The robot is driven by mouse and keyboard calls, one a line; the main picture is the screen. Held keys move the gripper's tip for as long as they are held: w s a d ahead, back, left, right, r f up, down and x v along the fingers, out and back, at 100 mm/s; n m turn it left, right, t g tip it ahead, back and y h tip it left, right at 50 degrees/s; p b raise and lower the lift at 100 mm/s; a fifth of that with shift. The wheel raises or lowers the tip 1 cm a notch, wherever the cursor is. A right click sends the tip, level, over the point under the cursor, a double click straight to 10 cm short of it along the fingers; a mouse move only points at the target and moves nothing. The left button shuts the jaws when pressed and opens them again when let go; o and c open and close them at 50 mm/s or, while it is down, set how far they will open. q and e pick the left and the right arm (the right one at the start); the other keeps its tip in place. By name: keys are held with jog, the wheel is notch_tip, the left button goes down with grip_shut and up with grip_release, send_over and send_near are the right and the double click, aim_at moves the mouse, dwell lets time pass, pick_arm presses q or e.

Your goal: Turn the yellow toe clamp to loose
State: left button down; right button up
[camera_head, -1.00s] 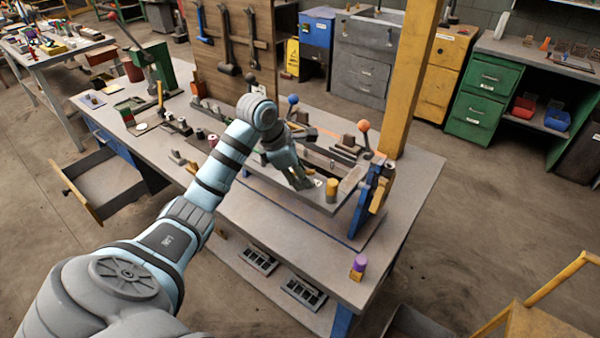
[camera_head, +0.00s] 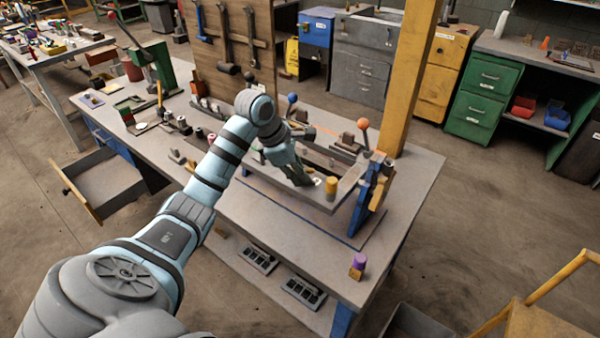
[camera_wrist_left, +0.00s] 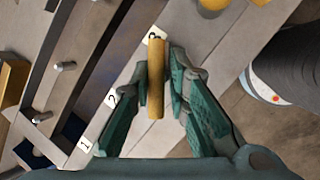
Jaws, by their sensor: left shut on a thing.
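The yellow toe clamp (camera_wrist_left: 155,80) shows in the left wrist view as a narrow yellow bar pointing up the picture, between the two green fingers. My left gripper (camera_wrist_left: 157,68) is shut on it, with one finger along each side. In the head view my left gripper (camera_head: 304,181) is low over the front rail of the bench fixture, and the clamp cannot be made out there. White labels "1" (camera_wrist_left: 84,145), "2" (camera_wrist_left: 113,97) and one more by the clamp's tip lie along the metal rail. My right gripper is not in view.
A yellow cylinder (camera_head: 331,188) stands on the rail just right of the gripper. Levers with an orange ball (camera_head: 363,125) and a blue ball (camera_head: 292,99) rise from the fixture. A yellow post (camera_head: 408,80) stands behind. The bench front (camera_head: 290,232) is mostly clear.

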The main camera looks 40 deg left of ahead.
pick_arm(q)
jog(key=m, duration=0.2)
jog(key=m+h+b, duration=0.1)
jog(key=shift+w+a+r+m+g, duration=0.15)
jog(key=shift+r+m+g, duration=0.05)
jog(key=shift+m+g, duration=0.2)
jog(key=shift+m+g+h, duration=0.6)
jog(key=shift+m, duration=1.1)
jog(key=c, duration=1.6)
grip_release()
jog(key=shift+w+f, duration=0.15)
